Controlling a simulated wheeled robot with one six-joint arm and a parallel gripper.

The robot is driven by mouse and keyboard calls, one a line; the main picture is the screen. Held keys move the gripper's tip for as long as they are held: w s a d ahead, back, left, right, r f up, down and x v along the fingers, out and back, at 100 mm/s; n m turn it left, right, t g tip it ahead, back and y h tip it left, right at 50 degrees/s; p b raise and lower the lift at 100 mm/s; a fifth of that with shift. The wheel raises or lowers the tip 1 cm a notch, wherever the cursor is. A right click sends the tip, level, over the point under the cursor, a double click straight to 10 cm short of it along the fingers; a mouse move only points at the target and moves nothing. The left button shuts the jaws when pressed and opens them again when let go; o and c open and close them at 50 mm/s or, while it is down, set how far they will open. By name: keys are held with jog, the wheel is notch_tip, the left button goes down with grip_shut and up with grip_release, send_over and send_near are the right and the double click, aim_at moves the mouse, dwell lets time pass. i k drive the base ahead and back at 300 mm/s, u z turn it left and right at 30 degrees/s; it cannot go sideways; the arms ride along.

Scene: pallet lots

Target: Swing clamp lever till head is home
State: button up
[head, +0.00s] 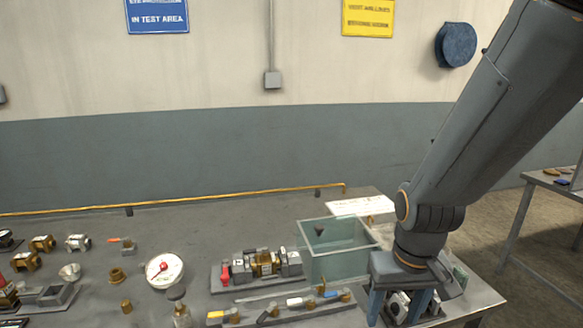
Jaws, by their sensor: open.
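My gripper (398,312) points down at the right end of the bench, its two blue fingers apart. A grey and white metal piece (401,300) shows between and behind the fingers; they hide much of it, and I cannot tell whether they touch it. A fixture (265,264) with brass and grey blocks stands left of the glass tank. A small red part (225,273) stands at the fixture's left end. I cannot tell which part is the clamp lever or where its head sits.
A glass tank (335,265) stands just left of my gripper. In front of it lies a rail (270,312) with coloured handles. A dial gauge (164,270), a funnel (69,272) and brass fittings (42,243) are further left. The bench's back middle is clear.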

aim_at(225, 278)
jog(key=k, duration=0.25)
jog(key=u, duration=1.1)
jog(key=i, duration=0.5)
jog(key=z, duration=0.05)
